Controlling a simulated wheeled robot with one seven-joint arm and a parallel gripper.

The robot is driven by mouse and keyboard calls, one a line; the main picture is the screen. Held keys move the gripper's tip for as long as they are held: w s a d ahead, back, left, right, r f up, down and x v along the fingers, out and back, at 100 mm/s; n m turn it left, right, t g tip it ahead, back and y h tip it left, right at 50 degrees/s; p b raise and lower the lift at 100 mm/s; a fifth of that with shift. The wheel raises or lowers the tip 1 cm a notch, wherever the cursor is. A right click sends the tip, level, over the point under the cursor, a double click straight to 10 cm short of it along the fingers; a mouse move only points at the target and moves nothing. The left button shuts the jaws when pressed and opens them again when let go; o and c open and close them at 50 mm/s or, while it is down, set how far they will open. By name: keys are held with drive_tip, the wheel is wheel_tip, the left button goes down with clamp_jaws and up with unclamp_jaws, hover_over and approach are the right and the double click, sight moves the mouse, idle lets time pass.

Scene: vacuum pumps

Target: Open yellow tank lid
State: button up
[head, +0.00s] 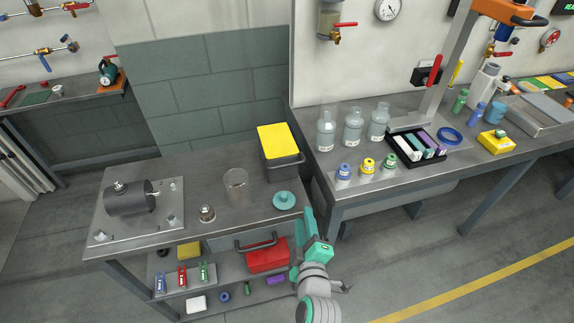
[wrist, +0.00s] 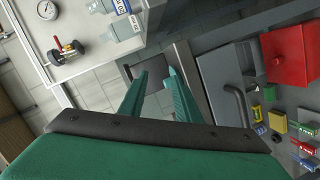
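The tank (head: 284,162) is a dark box with a flat yellow lid (head: 278,140), and it stands at the back right corner of the left workbench. The lid lies flat on top, and a dark handle-like bar shows at the tank's front. My gripper (head: 308,216) is in front of the bench's right end, nearer the camera than the tank and apart from it. In the wrist view, the two teal fingers of my gripper (wrist: 157,76) stand apart with nothing held between them. I cannot make out the yellow lid in the wrist view.
A teal round lid (head: 284,200), a clear beaker (head: 236,187) and a pump (head: 128,197) are on the left bench. The right bench holds glass bottles (head: 352,127) and small jars (head: 367,165). A red box (head: 268,255) sits on the lower shelf.

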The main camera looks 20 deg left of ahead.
sight(288, 166)
drive_tip(key=w+a+r+n+g+y, duration=0.1)
drive_tip(key=w+a+r+n+y, duration=0.3)
drive_tip(key=r+n, duration=0.4)
drive_tip(key=shift+h, duration=0.5)
drive_tip(key=x, duration=1.1)
drive_tip(key=shift+w+d+f, duration=0.15)
drive_tip(key=shift+w+d, duration=0.05)
drive_tip(key=shift+w, duration=0.05)
drive_tip(key=shift+c, duration=0.2)
clamp_jaws()
